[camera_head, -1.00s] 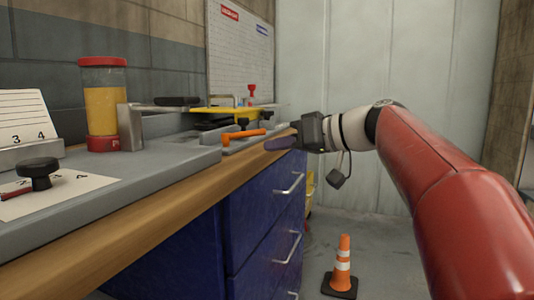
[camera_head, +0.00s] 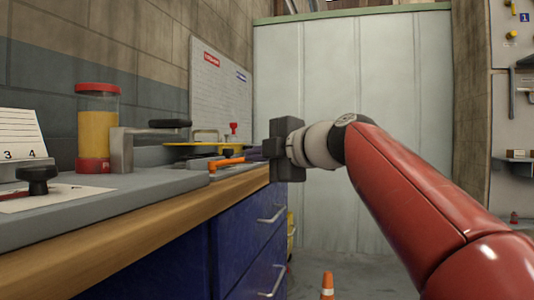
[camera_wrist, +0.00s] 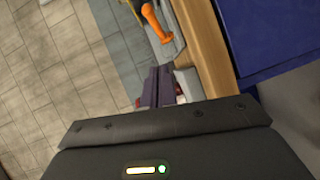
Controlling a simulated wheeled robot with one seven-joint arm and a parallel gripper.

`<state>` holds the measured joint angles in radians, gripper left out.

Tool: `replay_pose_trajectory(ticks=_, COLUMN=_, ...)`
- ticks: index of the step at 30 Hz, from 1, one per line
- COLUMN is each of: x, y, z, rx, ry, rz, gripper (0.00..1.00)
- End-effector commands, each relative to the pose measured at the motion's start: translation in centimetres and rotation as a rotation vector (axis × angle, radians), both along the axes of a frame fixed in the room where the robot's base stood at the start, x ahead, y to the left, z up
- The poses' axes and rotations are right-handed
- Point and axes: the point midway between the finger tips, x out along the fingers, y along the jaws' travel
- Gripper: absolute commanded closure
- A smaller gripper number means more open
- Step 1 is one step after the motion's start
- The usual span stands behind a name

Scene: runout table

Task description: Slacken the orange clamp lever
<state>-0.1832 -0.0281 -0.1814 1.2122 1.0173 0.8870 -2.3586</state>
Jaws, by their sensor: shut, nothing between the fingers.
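The orange clamp lever (camera_head: 227,162) lies near the front edge of the grey bench top in the head view, its rounded end towards the right. It also shows at the top of the wrist view (camera_wrist: 155,22). My gripper (camera_head: 269,147) is just right of the lever's end in the head view, apart from it. In the wrist view my gripper's dark fingers (camera_wrist: 157,82) are together and empty, pointing up the picture towards the lever with a gap between. The lever's pivot is partly unclear.
The wooden bench edge (camera_head: 130,225) runs above blue drawers (camera_head: 245,240) with handles. A jar with yellow contents (camera_head: 98,128), a metal bracket (camera_head: 122,150) and a black knob (camera_head: 38,178) stand left. A traffic cone (camera_head: 327,287) is on the floor.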

Motion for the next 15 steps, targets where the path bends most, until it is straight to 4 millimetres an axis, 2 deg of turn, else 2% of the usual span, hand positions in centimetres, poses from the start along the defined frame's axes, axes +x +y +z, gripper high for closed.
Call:
replay_pose_trajectory(ticks=7, x=4.0, y=3.7, z=-0.6, rx=0.000, ry=0.002, rz=0.002, gripper=1.00)
replay_pose_trajectory(ticks=10, x=5.7, y=3.3, z=-1.0, rx=0.000, ry=0.003, rz=-0.002, gripper=1.00)
replay_pose_trajectory(ticks=15, x=7.2, y=3.2, z=-1.3, rx=0.001, ry=0.001, rz=-0.001, gripper=1.00)
